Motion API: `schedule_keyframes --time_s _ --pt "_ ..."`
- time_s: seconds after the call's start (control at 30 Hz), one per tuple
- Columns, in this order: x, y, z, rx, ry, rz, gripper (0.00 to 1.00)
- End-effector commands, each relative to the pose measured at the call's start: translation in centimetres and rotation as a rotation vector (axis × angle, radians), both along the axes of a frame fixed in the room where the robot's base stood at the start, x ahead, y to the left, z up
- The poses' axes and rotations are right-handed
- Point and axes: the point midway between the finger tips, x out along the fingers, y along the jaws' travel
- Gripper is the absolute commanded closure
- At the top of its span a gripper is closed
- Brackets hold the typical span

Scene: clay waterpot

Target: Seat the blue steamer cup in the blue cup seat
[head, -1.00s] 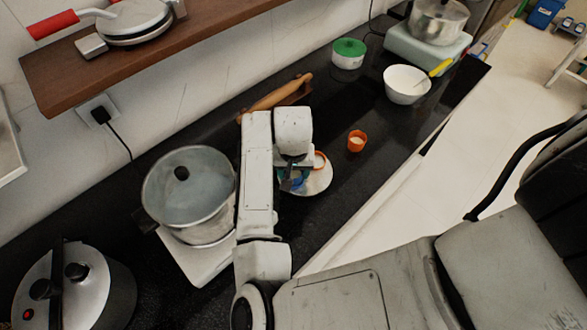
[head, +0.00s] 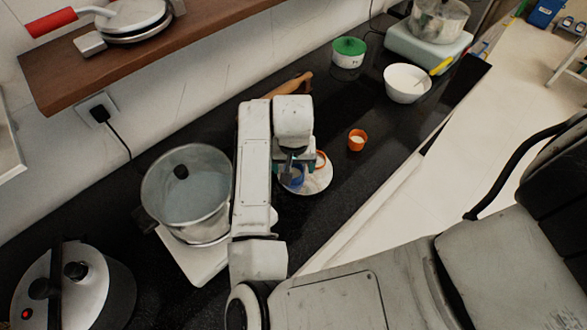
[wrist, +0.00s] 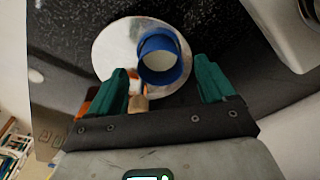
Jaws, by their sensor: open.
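The blue steamer cup (wrist: 162,72), with a pale inside, shows in the wrist view on a round, shiny plate (wrist: 113,45). A second blue rim, the blue cup seat (wrist: 158,34), shows around its far side; I cannot tell whether the cup sits fully down in it. In the head view the blue cup (head: 297,180) is partly hidden by my gripper (head: 296,163). My gripper is open and empty, its green fingers (wrist: 163,76) apart on either side of the cup in the wrist view.
An orange ring (head: 320,160) is on the same plate, and an orange cup (head: 357,140) stands on the counter to its right. A lidded pot (head: 187,190) is left of my arm.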

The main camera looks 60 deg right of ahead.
Motion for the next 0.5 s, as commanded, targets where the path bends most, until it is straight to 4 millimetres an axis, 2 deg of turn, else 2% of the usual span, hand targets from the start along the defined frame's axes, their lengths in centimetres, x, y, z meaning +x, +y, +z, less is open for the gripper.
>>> schedule_keyframes --time_s 0.3,0.5 --pt "-0.4 0.6 6.4 -0.002 -0.002 -0.002 0.17" --pt "-0.6 0.8 8.6 -0.001 -0.001 -0.001 0.17"
